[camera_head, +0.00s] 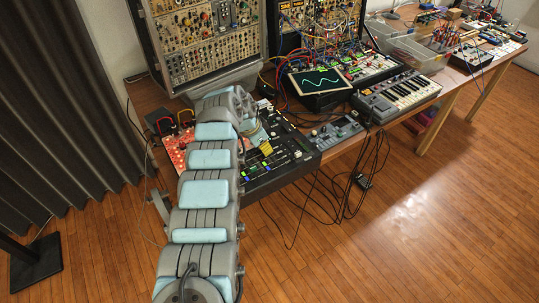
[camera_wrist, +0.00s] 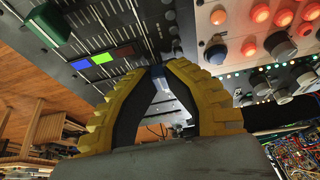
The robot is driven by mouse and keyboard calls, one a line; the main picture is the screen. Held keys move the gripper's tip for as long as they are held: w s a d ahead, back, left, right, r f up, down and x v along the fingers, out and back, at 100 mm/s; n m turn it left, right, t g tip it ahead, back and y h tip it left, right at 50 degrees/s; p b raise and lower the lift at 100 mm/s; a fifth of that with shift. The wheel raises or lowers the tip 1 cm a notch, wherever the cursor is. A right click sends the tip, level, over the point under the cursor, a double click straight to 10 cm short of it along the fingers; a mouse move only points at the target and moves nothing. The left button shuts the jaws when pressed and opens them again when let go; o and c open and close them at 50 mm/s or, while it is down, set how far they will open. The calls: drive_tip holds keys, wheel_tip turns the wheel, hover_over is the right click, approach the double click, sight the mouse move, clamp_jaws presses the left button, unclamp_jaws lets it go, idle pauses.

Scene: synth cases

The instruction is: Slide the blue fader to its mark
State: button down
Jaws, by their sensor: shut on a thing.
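My gripper shows in the wrist view (camera_wrist: 158,68), its yellow fingers closed together over a black mixer panel (camera_wrist: 125,22). A small dark blue fader cap (camera_wrist: 157,72) sits between the fingertips, mostly hidden by them. A bright blue mark (camera_wrist: 80,64) lies on the panel left of the fingertips, clearly apart from the cap. In the head view my gripper (camera_head: 266,148) is small over the mixer (camera_head: 290,155), and the cap cannot be made out there.
A green fader cap (camera_wrist: 47,25) stands at upper left. A panel with red and orange knobs (camera_wrist: 260,14) is close on the right. Cables (camera_head: 345,185) hang off the table's front.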

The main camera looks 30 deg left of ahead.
drive_tip(key=shift+a+f, duration=0.1)
idle(0.4)
drive_tip(key=c, duration=1.1)
unclamp_jaws()
drive_tip(key=shift+r, duration=0.2)
drive_tip(key=shift+v, duration=5.9)
drive_tip(key=shift+r, duration=0.1)
